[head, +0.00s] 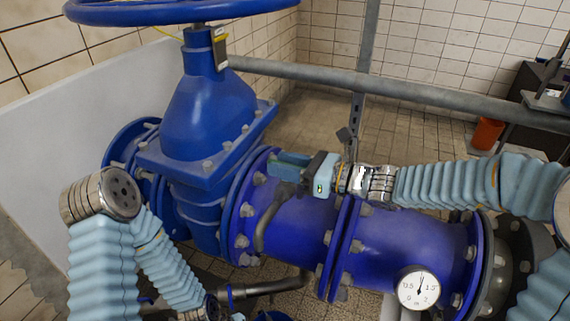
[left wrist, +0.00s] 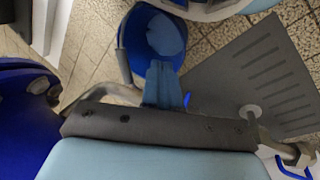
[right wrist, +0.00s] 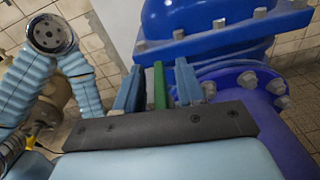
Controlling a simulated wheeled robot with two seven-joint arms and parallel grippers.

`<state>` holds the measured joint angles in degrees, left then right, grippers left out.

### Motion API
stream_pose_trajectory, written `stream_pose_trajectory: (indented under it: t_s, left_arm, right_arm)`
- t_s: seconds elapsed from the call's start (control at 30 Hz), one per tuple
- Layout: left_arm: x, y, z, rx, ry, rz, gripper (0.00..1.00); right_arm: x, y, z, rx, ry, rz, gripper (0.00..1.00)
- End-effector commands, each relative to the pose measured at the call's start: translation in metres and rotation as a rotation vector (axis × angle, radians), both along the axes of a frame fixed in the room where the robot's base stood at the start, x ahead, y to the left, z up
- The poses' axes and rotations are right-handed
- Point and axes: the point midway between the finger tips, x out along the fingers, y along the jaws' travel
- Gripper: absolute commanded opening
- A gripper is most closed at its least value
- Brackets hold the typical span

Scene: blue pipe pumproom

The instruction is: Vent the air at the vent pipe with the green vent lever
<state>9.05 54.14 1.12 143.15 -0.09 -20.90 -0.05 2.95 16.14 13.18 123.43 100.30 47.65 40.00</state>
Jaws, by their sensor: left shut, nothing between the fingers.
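The green vent lever (right wrist: 160,86) stands between the two blue fingers of my right gripper (right wrist: 158,84) in the right wrist view. A gap shows on each side of it, so the gripper is open around it. In the head view my right gripper (head: 288,166) is above the blue main pipe, by the grey bent vent pipe (head: 264,226). My left gripper (left wrist: 163,84) is shut and empty in the left wrist view, with a blue bucket (left wrist: 143,38) beyond its fingertips. Its fingers are not clear in the head view.
A large blue valve (head: 205,115) with a handwheel (head: 180,12) stands at the left. A pressure gauge (head: 418,288) sits on the main pipe (head: 395,242). A grey rail (head: 430,100) crosses behind. An orange bucket (head: 487,133) stands on the floor at the far right.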

Motion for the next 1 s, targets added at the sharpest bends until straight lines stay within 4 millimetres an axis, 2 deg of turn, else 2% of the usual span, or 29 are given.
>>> stream_pose_trajectory:
  t_s: [0.17,0.4,0.6,0.77,1.0]
  left_arm:
    - [0.000,0.000,0.001,0.000,0.000,0.000,0.00]
    - [0.000,-0.001,0.002,-0.001,0.000,-0.001,0.00]
    - [0.000,-0.001,0.003,-0.001,0.001,-0.002,0.00]
    - [-0.001,-0.001,0.003,-0.002,0.001,-0.002,0.00]
    - [0.000,-0.001,0.003,-0.002,0.001,-0.002,0.00]
  right_arm:
    - [-0.010,-0.025,0.002,-0.001,-0.001,-0.006,0.38]
    - [-0.034,-0.079,0.006,-0.002,-0.001,-0.006,0.38]
    - [-0.049,-0.112,0.008,-0.001,-0.001,-0.003,0.38]
    - [-0.055,-0.123,0.009,-0.001,0.000,-0.001,0.38]
    - [-0.055,-0.124,0.009,-0.001,0.001,0.000,0.38]
